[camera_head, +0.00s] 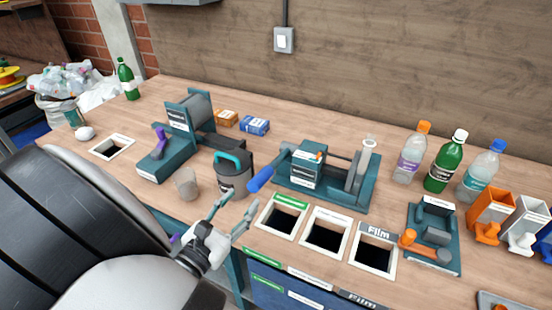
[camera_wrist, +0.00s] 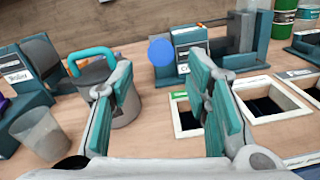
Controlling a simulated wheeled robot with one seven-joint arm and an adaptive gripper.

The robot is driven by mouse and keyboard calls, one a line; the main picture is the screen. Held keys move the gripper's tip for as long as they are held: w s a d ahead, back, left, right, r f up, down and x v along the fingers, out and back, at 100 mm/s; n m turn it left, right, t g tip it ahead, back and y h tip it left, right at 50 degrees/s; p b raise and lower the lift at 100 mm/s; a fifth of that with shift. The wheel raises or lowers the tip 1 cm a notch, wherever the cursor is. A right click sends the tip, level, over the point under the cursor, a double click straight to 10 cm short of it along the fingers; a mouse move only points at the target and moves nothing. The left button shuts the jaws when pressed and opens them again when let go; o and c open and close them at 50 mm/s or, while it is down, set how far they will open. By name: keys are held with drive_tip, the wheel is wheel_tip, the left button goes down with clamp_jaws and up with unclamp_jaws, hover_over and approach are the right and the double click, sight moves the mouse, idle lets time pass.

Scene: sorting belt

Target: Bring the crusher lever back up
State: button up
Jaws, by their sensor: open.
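The crusher appears to be the teal machine (camera_head: 306,168) in the middle of the bench, though its label is too small to read. Its lever has a blue handle (camera_head: 260,179) that sticks out at the front left, low and slanting down. In the wrist view the blue handle end (camera_wrist: 161,52) shows as a round knob ahead of my gripper, between the fingers' lines. My gripper (camera_head: 235,207) is open and empty, in front of and below the handle, apart from it. Both teal-padded fingers (camera_wrist: 158,78) show spread in the wrist view.
A grey canister with a teal handle (camera_head: 232,178) and a clear cup (camera_head: 186,184) stand left of my gripper. A machine with a purple handle (camera_head: 159,140) is further left. Framed openings (camera_head: 281,219) lie to the right. Several bottles (camera_head: 444,166) stand at the right back.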

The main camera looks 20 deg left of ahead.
sight(271, 166)
drive_tip(key=w, duration=0.3)
drive_tip(key=w+d, duration=0.1)
drive_tip(key=w, duration=0.7)
drive_tip(key=shift+w+d+p, duration=0.2)
drive_tip(key=shift+w+p, duration=0.05)
drive_tip(key=shift+p, duration=0.1)
clamp_jaws()
